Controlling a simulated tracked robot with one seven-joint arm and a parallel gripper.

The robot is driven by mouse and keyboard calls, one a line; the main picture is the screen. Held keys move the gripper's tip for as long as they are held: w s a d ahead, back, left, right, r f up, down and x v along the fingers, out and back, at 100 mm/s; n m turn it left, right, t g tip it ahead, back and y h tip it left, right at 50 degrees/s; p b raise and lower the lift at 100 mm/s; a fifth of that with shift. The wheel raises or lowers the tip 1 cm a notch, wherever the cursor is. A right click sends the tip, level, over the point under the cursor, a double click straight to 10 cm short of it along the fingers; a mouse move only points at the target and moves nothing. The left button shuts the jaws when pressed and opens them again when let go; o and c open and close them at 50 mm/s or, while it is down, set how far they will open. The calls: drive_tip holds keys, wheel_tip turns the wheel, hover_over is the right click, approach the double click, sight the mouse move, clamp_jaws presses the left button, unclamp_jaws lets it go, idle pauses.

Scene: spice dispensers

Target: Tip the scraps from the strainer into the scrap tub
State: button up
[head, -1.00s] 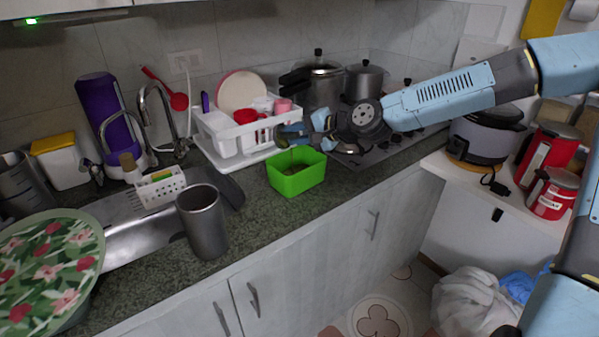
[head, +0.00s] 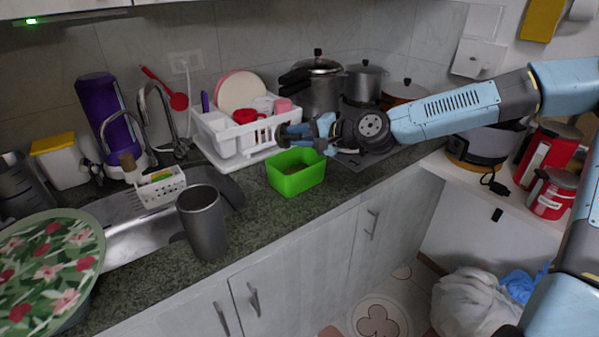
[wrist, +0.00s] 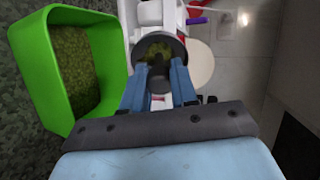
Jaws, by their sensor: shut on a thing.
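My gripper (head: 308,134) is shut on a small dark round strainer (head: 289,140). The wrist view shows the strainer (wrist: 174,43) between my blue fingers, its round opening partly facing the camera, with yellow-green scraps (wrist: 157,54) inside. The scrap tub is a bright green open box (head: 297,182) on the counter. The strainer is above the tub's back edge and apart from it. In the wrist view the tub (wrist: 42,75) is left of my fingers, with a speckled brown-green surface inside. I cannot tell whether that is scraps or its floor.
A white dish rack (head: 222,138) with plates and red cups stands just behind the strainer. Pots (head: 318,85) stand on the stove at the back right. A grey metal cup (head: 202,225) stands at the counter's front, left of the tub. Counter in front of the tub is clear.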

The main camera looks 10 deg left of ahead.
drive_tip(key=shift+s+d+f+y, duration=0.1)
drive_tip(key=shift+d+f+y, duration=0.05)
drive_tip(key=shift+d+y, duration=0.5)
idle(0.4)
drive_tip(key=shift+s+d+f+t+y, duration=0.1)
drive_tip(key=shift+d+f+t+y, duration=0.2)
drive_tip(key=shift+y, duration=0.5)
drive_tip(key=shift+d+f+t+y, duration=0.3)
drive_tip(key=shift+y, duration=0.45)
idle(1.1)
drive_tip(key=shift+d+r+m+t+y, duration=0.2)
drive_tip(key=shift+r+m+t+y, duration=0.1)
drive_tip(key=shift+r+y, duration=0.7)
idle(0.4)
drive_tip(key=shift+d+r+t+y, duration=0.1)
drive_tip(key=shift+r+t+y, duration=0.3)
idle(0.6)
drive_tip(key=shift+g, duration=0.3)
drive_tip(key=f+h, duration=0.1)
drive_tip(key=a+f+g+h, duration=0.1)
drive_tip(key=h, duration=0.1)
drive_tip(key=shift+s+f, duration=0.1)
drive_tip(key=shift+f, duration=0.15)
